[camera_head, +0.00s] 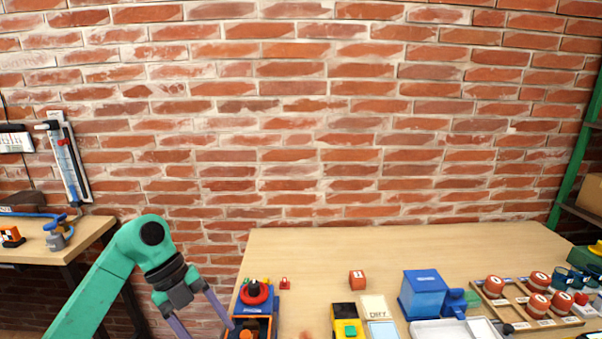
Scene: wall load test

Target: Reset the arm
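My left arm (112,268) is green and comes in from the lower left. Its gripper (206,325) points down and has two purple fingers spread apart, with nothing visible between them. One finger runs to the bottom edge of the picture. The other reaches close to the left side of a dark blue and orange device with a red round top (255,291); I cannot tell whether they touch. My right gripper is not in view.
The wooden table (330,255) is clear toward the back. A red block (357,281), a blue box (422,294), a yellow-black device (346,327) and a wooden tray (516,319) with red-topped jars stand on it. A side bench (92,229) is left; a green shelf frame (577,150) is right.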

